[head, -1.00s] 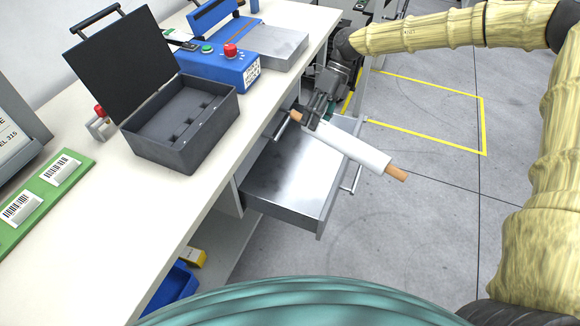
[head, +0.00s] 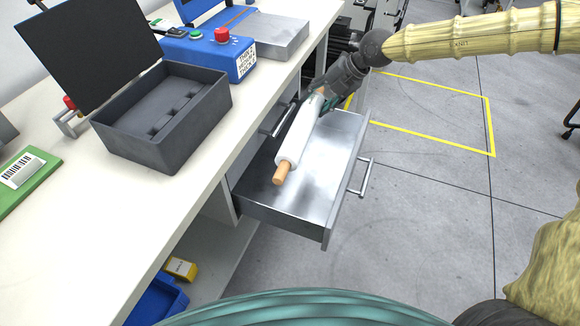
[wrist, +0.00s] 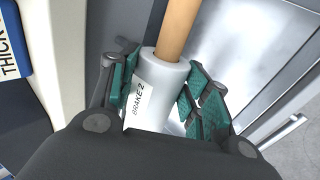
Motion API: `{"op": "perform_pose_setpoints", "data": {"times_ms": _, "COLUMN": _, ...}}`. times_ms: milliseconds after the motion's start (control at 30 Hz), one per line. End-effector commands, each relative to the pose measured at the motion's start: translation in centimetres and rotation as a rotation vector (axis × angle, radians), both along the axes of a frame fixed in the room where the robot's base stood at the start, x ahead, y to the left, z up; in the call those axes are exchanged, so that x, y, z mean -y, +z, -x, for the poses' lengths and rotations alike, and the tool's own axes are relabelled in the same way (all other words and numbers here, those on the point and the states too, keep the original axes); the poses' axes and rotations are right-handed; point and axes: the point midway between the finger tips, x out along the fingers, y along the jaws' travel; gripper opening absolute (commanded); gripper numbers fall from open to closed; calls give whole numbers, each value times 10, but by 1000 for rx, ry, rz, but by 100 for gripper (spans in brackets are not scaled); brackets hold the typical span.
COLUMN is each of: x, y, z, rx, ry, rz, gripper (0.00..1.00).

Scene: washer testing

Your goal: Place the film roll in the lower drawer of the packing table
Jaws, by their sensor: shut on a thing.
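The film roll (head: 300,137) is a white roll on a brown core. In the head view it is over the open drawer, its near core end pointing down and left. My gripper (head: 325,96) holds its far end. In the wrist view, the green finger pads of my gripper (wrist: 160,92) lie on both sides of the roll (wrist: 150,98), which carries the print "BRAKE2". The open metal drawer (head: 322,205) of the packing table shows a bare, shiny floor. I cannot tell whether the roll touches the drawer floor.
The white tabletop (head: 130,205) carries an open dark case (head: 165,115) and a blue machine (head: 205,55) with a red button. The drawer's handle (head: 362,178) sticks out to the right. A blue bin (head: 158,300) and a yellow box (head: 181,268) sit on a lower shelf.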

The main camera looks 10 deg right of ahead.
Motion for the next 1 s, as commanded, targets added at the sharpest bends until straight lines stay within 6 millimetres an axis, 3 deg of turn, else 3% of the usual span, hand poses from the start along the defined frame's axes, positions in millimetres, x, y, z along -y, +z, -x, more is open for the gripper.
{"op": "perform_pose_setpoints", "data": {"times_ms": 267, "x": 3, "y": -11, "z": -2, "rx": -1, "ry": -60, "rz": -1, "gripper": 6}}
{"op": "perform_pose_setpoints", "data": {"times_ms": 800, "x": 2, "y": -113, "z": -2, "rx": -3, "ry": -57, "rz": 1, "gripper": 6}}
{"op": "perform_pose_setpoints", "data": {"times_ms": 1000, "x": 1, "y": -135, "z": -2, "rx": -2, "ry": -57, "rz": 0, "gripper": 6}}
